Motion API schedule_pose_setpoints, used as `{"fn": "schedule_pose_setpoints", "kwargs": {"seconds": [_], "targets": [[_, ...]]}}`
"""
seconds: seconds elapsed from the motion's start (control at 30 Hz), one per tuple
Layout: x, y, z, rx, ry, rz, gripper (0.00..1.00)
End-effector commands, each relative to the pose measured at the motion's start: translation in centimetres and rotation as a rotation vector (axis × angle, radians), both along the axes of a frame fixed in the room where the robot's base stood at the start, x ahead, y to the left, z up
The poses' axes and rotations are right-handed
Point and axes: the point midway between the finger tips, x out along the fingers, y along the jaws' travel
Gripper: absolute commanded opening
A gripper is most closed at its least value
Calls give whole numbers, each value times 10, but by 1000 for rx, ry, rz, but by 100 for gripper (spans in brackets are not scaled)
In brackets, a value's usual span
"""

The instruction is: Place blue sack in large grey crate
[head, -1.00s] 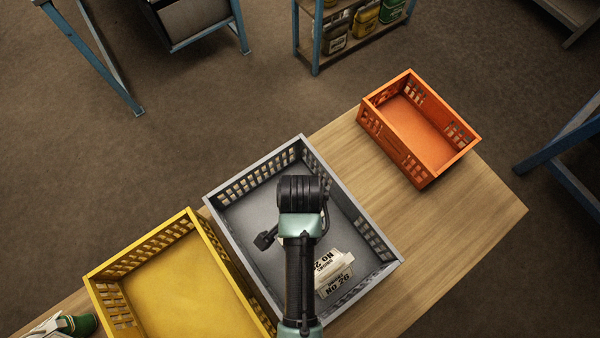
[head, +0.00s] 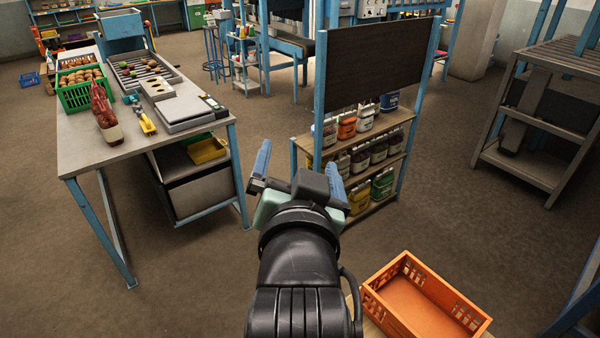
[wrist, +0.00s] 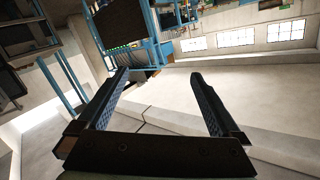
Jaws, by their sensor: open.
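A small blue item (head: 389,101), which may be the blue sack, stands at the far right end of the upper shelf in the head view. It is small and partly hidden, so I cannot tell for sure. The large grey crate is out of view now. My gripper (head: 298,168) is raised in the middle of the head view, in front of the shelf rack and apart from it. Its jaws are open, and the wrist view shows nothing between the fingers (wrist: 159,76).
The shelf rack (head: 365,145) holds several coloured containers or sacks. An orange crate (head: 400,318) sits empty at the lower right. A workbench (head: 85,160) with a green basket (head: 85,95) stands left. Bare floor (head: 470,225) lies right of the rack.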

Motion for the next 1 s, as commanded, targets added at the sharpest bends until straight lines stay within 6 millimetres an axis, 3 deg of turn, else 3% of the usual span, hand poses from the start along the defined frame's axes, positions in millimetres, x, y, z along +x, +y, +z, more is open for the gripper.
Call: {"fn": "schedule_pose_setpoints", "kwargs": {"seconds": [0.03,0.1,0.2,0.33,0.5,0.8,1.0], "targets": [[-6,0,56,-59,-163,3,100],[-23,0,121,-142,-364,-8,100],[-57,0,195,-243,-608,-44,100],[-100,0,253,-330,-823,-98,100],[-124,0,278,-373,-928,-133,100],[-124,0,277,-373,-928,-133,100],[-123,0,245,-371,-927,-130,100]]}}
